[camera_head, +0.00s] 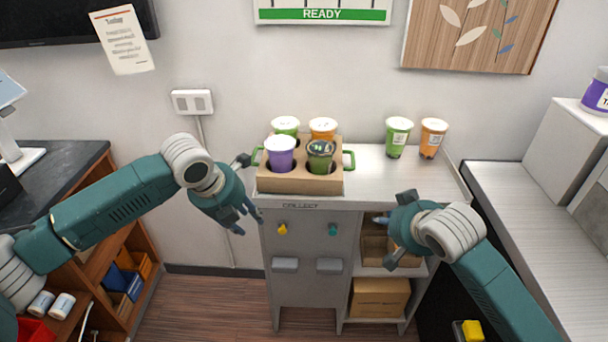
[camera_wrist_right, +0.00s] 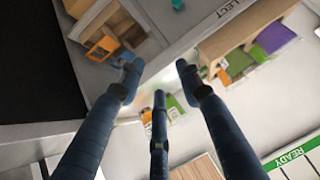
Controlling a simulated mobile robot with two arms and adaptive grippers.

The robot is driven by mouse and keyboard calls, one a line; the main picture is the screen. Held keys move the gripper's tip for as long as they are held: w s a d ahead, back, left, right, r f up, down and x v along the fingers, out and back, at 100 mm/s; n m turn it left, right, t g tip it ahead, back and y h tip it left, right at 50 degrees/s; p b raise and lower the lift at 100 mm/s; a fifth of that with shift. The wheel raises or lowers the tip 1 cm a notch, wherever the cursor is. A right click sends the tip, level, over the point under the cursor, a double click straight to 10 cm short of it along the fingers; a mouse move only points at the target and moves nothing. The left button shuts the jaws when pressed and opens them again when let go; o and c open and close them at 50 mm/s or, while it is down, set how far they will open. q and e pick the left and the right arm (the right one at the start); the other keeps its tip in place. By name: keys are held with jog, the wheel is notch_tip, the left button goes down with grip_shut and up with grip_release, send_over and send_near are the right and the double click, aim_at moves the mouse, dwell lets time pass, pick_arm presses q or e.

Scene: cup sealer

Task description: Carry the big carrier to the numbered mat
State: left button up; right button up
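The big carrier (camera_head: 300,184) is a brown cardboard box with green side handles, standing on the counter marked COLLECT. It holds several cups, among them a purple cup (camera_head: 280,156) and a dark-lidded green cup (camera_head: 320,156). It also shows in the right wrist view (camera_wrist_right: 232,32). My left gripper (camera_head: 247,200) is open and empty, just left of the carrier and apart from its left handle. My right gripper (camera_head: 388,226) is open and empty, in front of the counter, right of and lower than the carrier. I see no numbered mat.
A green cup (camera_head: 398,138) and an orange cup (camera_head: 433,138) stand at the back right of the collect counter (camera_head: 385,185). Open shelves with boxes (camera_head: 380,298) lie below. A dark counter (camera_head: 60,180) is at left, a pale one (camera_head: 535,215) at right.

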pick_arm(q)
jog(key=shift+w+a+f, duration=0.1)
jog(key=shift+w+f, duration=0.15)
jog(key=shift+w, duration=0.1)
pick_arm(e)
jog(key=v, duration=1)
jog(key=shift+w+r, duration=0.2)
jog(key=shift+r, duration=0.15)
